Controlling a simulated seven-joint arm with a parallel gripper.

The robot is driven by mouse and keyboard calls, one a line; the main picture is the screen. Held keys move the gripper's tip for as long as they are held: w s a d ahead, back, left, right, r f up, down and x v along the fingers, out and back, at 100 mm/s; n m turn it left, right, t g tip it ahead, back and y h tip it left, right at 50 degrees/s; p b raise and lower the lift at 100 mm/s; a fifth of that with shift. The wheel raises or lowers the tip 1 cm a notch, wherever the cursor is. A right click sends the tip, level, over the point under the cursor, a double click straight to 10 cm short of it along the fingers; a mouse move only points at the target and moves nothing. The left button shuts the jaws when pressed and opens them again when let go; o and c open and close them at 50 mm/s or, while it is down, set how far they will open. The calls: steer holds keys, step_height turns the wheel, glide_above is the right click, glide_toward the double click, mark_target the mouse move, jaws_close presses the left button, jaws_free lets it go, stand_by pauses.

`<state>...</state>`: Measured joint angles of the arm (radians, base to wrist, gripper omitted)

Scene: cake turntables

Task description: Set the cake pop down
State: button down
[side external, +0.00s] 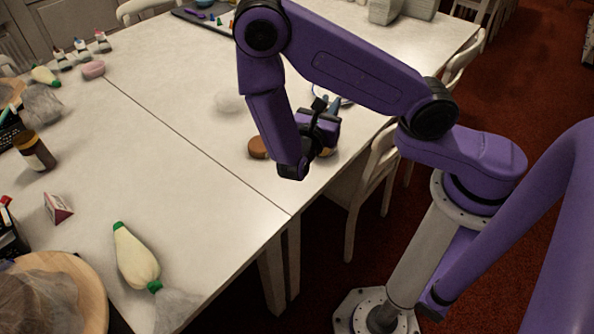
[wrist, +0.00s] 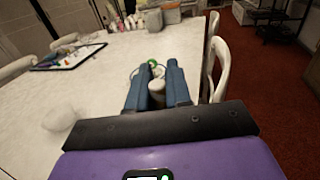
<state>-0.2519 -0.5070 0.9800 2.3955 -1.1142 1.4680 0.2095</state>
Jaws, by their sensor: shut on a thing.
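My gripper (wrist: 155,68) is seen from behind in the wrist view, its two blue fingers pointing away over the white table. A small pale thing (wrist: 157,89) sits between the fingers, and they are shut on it. It is likely the cake pop, though its shape is mostly hidden. A green spot (wrist: 152,62) shows just beyond the fingertips. In the side view my purple arm bends down over the table near its right edge, and the wrist hides most of the held thing. I cannot tell how far it is above the table.
The white table (side external: 190,160) has a brown round thing (side external: 258,148) beside my wrist and a pale, see-through lump (side external: 229,101) behind it. A piping bag (side external: 136,258) and a wooden turntable (side external: 85,275) are at front left. Chairs (side external: 362,185) stand along the right edge.

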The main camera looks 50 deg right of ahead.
steer(key=s+a+r+g, duration=0.1)
steer(key=s+r, duration=0.1)
steer(key=s, duration=0.5)
steer(key=shift+m, duration=0.4)
steer(key=w+f, duration=0.1)
steer(key=w, duration=0.1)
steer(key=w+f, duration=0.1)
steer(key=w, duration=0.2)
steer(key=w+f, duration=0.1)
steer(key=w, duration=0.2)
steer(key=shift+a+f, duration=0.2)
steer(key=shift+f, duration=0.2)
steer(key=w+f, duration=0.5)
steer(key=f, duration=0.4)
steer(key=shift+w+f, duration=0.15)
steer(key=shift+w, duration=0.25)
steer(key=shift+a+f, duration=0.1)
steer(key=c, duration=1.1)
jaws_free()
steer(key=shift+o, duration=0.2)
